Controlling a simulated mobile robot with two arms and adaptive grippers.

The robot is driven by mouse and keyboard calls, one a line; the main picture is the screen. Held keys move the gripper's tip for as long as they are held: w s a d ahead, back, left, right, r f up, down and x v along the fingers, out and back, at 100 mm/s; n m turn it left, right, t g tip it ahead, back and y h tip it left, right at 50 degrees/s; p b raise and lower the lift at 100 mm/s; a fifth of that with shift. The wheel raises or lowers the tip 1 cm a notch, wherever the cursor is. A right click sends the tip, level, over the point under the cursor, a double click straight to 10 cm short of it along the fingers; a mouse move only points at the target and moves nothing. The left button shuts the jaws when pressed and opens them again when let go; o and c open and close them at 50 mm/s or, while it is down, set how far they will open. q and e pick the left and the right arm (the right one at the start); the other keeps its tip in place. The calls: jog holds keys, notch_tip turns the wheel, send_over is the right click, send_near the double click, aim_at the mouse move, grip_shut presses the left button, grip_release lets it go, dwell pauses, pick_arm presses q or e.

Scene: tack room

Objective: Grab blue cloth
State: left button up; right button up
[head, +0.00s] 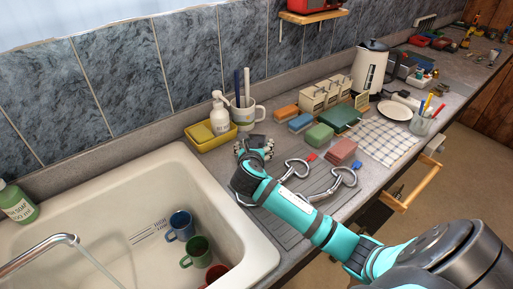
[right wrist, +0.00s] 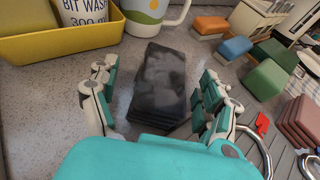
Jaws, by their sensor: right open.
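My right gripper (head: 255,149) is open on the grey counter, right of the sink. In the right wrist view its spread fingers (right wrist: 158,72) stand on either side of a dark, nearly black folded stack (right wrist: 163,82), with gaps left and right. In the head view the dark stack (head: 256,141) is partly hidden by the gripper. A small blue block, perhaps folded cloth (head: 300,122), lies further right, between orange and green ones; it also shows in the right wrist view (right wrist: 235,47). Whether the dark stack is a very dark blue cannot be told. My left gripper is not in view.
A yellow tray (head: 210,138) with a white pump bottle (head: 219,116) and a mug (head: 249,115) stand just behind the gripper. Metal bits (head: 297,168) and a pink stack (head: 341,151) lie to the right. The sink (head: 110,215) holds several mugs.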

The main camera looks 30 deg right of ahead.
aim_at(257, 140)
jog(key=shift+d+r+p+x, duration=0.1)
jog(key=shift+p+x, duration=0.1)
jog(key=shift+x, duration=0.7)
jog(key=shift+d+r+p+x, duration=0.1)
jog(key=shift+d+p+x, duration=0.05)
jog(key=shift+x, duration=0.7)
jog(key=shift+d+r+p+x, duration=0.1)
jog(key=shift+p+x, duration=0.1)
jog(key=shift+x, duration=0.7)
jog(key=shift+s, duration=0.15)
jog(key=c, duration=1.3)
